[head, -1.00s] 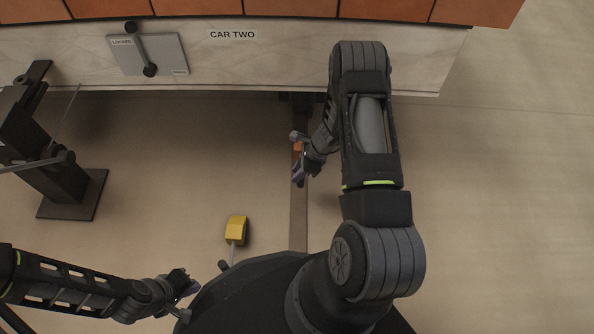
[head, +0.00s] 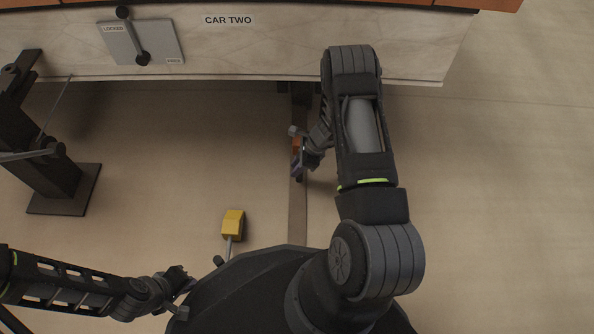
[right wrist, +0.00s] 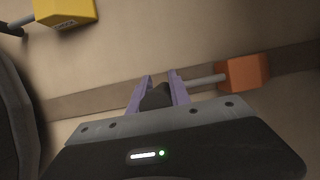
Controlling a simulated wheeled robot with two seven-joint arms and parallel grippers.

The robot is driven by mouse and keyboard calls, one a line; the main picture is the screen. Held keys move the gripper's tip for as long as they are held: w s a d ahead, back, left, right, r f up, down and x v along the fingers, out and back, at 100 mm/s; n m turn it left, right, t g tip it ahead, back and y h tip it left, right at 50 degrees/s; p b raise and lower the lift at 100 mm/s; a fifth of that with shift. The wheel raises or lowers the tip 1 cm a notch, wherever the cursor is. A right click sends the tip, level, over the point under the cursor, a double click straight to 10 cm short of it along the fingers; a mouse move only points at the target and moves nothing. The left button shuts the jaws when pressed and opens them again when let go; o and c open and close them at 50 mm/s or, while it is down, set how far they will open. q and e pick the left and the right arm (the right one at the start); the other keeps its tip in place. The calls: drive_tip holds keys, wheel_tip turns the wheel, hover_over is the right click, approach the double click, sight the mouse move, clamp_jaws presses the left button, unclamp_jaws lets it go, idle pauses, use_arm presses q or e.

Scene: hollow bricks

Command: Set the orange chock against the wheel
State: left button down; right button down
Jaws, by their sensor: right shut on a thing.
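The orange chock (head: 295,143) shows partly beside my right gripper (head: 298,162) over the floor rail in the head view. In the right wrist view the orange chock (right wrist: 243,73) is an orange block with a grey rod handle. The purple fingers of my right gripper (right wrist: 158,92) are shut on the dark knob at the handle's end. The chock appears over the rail; I cannot tell whether it touches it. My left gripper (head: 180,292) is at the lower left, away from the chock; its finger gap is unclear. No wheel is clearly visible.
A yellow chock (head: 233,222) with a grey handle lies left of the rail (head: 298,215). A car side labelled CAR TWO (head: 228,20), with a lever plate (head: 142,42), spans the top. A black stand (head: 58,170) is at left. Floor at right is clear.

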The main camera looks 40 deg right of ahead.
sight(296, 139)
drive_tip(key=shift+w+d+b, duration=0.65)
drive_tip(key=shift+w+d, duration=0.25)
drive_tip(key=shift+w, duration=0.3)
drive_tip(key=shift+w+d+b, duration=0.6)
drive_tip(key=shift+w+d, duration=0.35)
drive_tip(key=shift+w, duration=0.25)
drive_tip(key=shift+w+d+b, duration=0.65)
drive_tip(key=shift+w+d, duration=0.25)
drive_tip(key=shift+w, duration=0.3)
drive_tip(key=shift+w+d, duration=0.15)
drive_tip(key=shift+w, duration=0.05)
drive_tip(key=shift+w+d, duration=0.45)
drive_tip(key=shift+w, duration=0.3)
drive_tip(key=shift+w+d, duration=0.1)
drive_tip(key=shift+w, duration=0.05)
drive_tip(key=shift+w+d+f, duration=0.1)
drive_tip(key=shift+w+d, duration=0.6)
drive_tip(key=shift+w, duration=0.3)
drive_tip(key=shift+w+d, duration=0.15)
drive_tip(key=shift+w, duration=0.1)
drive_tip(key=shift+d, duration=0.1)
